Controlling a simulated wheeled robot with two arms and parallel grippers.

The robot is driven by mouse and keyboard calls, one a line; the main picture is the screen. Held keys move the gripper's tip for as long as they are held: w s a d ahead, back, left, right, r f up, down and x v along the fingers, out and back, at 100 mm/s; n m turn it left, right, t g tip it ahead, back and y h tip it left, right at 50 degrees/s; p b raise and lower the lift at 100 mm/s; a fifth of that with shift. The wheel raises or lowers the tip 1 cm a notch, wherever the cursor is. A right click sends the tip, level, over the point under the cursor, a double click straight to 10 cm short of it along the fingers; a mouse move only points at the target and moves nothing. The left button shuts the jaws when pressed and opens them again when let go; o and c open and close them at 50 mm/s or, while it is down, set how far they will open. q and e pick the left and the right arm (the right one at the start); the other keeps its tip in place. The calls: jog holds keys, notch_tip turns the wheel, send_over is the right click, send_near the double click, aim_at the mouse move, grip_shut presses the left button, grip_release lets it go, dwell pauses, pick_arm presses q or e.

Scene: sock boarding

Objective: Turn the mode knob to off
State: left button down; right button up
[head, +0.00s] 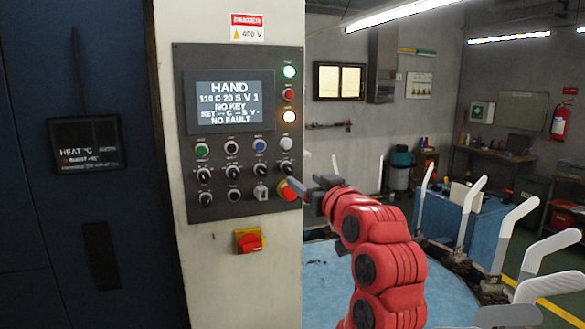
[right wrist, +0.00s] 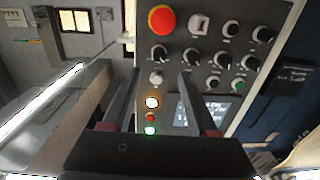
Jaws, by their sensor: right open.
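The grey control panel (head: 240,218) carries several black rotary knobs, one of them this knob (head: 260,171). Their labels are too small to read, so I cannot tell which is the mode knob. The screen (head: 235,102) reads HAND and NO FAULT. My right gripper (head: 308,186) is at the panel's lower right edge, overlapping the red stop button (head: 283,190) in the picture. In the right wrist view the right gripper (right wrist: 158,79) is open and empty, its fingers either side of a pale button (right wrist: 156,79). A black knob (right wrist: 159,54) shows just beyond the tips. My left gripper is out of view.
A red and yellow switch (head: 249,241) sits below the panel. A dark cabinet (head: 40,230) stands left. Right of the panel are a blue round surface (head: 325,280) and upright white pieces (head: 512,232).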

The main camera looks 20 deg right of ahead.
aim_at(291, 170)
jog(key=w+p, duration=0.2)
jog(key=w, duration=0.6)
jog(key=shift+a, duration=0.2)
grip_shut()
